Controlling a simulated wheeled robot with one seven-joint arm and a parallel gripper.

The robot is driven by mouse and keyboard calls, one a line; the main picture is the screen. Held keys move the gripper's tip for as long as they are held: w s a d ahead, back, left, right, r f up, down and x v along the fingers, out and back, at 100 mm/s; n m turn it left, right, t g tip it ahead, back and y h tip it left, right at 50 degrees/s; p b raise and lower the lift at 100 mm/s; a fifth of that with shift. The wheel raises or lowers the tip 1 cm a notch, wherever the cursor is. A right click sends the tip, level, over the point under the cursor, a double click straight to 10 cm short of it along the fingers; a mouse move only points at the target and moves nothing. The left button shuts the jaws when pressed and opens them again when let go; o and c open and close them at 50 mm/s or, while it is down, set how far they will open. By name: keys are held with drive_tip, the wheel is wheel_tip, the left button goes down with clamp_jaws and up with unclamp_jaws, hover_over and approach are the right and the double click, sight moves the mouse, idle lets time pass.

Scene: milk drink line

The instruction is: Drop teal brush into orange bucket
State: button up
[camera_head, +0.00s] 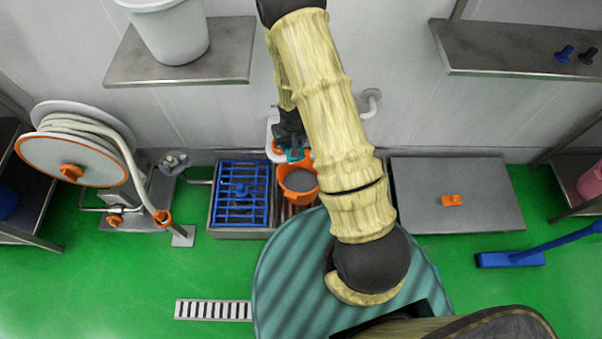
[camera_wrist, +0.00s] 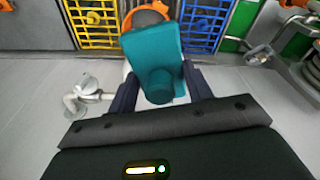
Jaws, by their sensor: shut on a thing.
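The teal brush (camera_wrist: 152,55) is held between the two dark fingers of my gripper (camera_wrist: 160,85) in the wrist view. In the head view a small part of the teal brush (camera_head: 295,155) shows below my gripper (camera_head: 291,140). The orange bucket (camera_head: 300,182) stands on the low metal stand, right of the blue rack. In the wrist view only the rim of the orange bucket (camera_wrist: 146,9) shows past the far end of the brush. The brush hides much of the bucket there. The brush seems to be at the bucket's wall side; its height above it is unclear.
A blue rack (camera_head: 240,194) lies left of the bucket. A yellow rack (camera_wrist: 94,20) shows on its other side in the wrist view. A white pail (camera_head: 170,30) stands on a wall shelf. A grey bench top with an orange brush (camera_head: 452,200) lies at right.

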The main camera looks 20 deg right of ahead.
drive_tip(key=s+f+m+b, duration=0.1)
drive_tip(key=s+f+b, duration=0.2)
drive_tip(key=f+b, duration=0.9)
drive_tip(key=s+f+m+b, duration=0.1)
drive_tip(key=s+f+b, duration=0.2)
drive_tip(key=f+b, duration=0.9)
drive_tip(key=s+f+m+b, duration=0.1)
drive_tip(key=s+f+b, duration=0.2)
drive_tip(key=f+b, duration=0.9)
drive_tip(key=b, duration=0.3)
drive_tip(key=shift+s+f+h+b, duration=0.2)
drive_tip(key=shift+f+h+b, duration=0.05)
drive_tip(key=shift+h+b, duration=0.05)
drive_tip(key=shift+w, duration=0.1)
drive_tip(key=w+d+b, duration=0.2)
drive_tip(key=w+d, duration=0.1)
drive_tip(key=w, duration=0.5)
drive_tip(key=w+d+b, duration=0.2)
drive_tip(key=w+d, duration=0.1)
drive_tip(key=w, duration=0.6)
wheel_tip(320, 180, down, 8)
drive_tip(key=b, duration=0.3)
drive_tip(key=shift+a+r+b, duration=0.25)
drive_tip(key=shift+a+b, duration=0.05)
drive_tip(key=shift+b, duration=0.05)
drive_tip(key=shift+f+b, duration=1.15)
drive_tip(key=shift+f, duration=1.1)
